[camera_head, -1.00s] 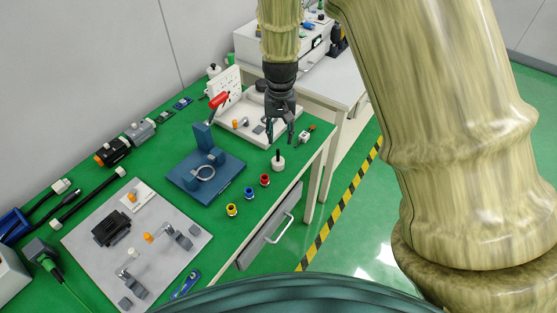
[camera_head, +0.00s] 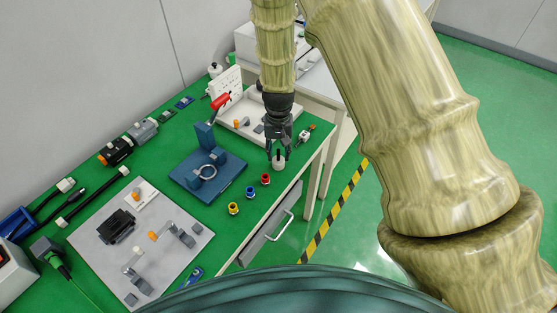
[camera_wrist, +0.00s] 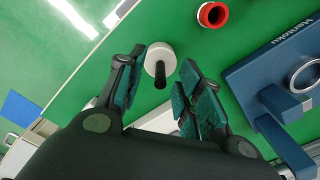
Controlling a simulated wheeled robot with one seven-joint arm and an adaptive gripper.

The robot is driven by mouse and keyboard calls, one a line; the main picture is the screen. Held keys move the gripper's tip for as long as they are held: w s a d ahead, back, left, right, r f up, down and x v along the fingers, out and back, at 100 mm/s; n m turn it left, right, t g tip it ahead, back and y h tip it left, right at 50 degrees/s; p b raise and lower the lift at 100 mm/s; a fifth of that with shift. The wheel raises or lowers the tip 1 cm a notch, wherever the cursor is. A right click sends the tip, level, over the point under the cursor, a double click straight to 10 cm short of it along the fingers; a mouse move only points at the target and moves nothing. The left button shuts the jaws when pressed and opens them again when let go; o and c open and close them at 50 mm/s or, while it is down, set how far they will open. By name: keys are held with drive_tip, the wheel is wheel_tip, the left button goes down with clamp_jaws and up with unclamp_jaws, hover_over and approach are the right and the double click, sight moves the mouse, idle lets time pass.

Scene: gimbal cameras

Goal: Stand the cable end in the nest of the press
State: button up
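A small piece with a round white base and an upright black stem (camera_head: 279,163) stands near the table's right edge; it looks like the cable end. In the wrist view its white base (camera_wrist: 160,58) and black stem lie between my fingers, with gaps on both sides. My gripper (camera_head: 277,155) points down over it and is open. The press (camera_head: 187,178) is a blue base with a blue column and a red lever (camera_head: 221,101). A pale metal ring (camera_head: 208,171), seemingly the nest, sits on the base and looks empty.
Red (camera_head: 266,179), blue (camera_head: 250,191) and yellow (camera_head: 233,208) ring-shaped parts stand between the press and the table edge. A grey fixture plate (camera_head: 178,265) lies at front left. A white tray (camera_head: 243,133) is behind the press. Black cables (camera_head: 95,198) lie at left.

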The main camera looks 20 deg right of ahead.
drive_tip(key=shift+f, duration=0.45)
clamp_jaws()
drive_tip(key=shift+r, duration=0.1)
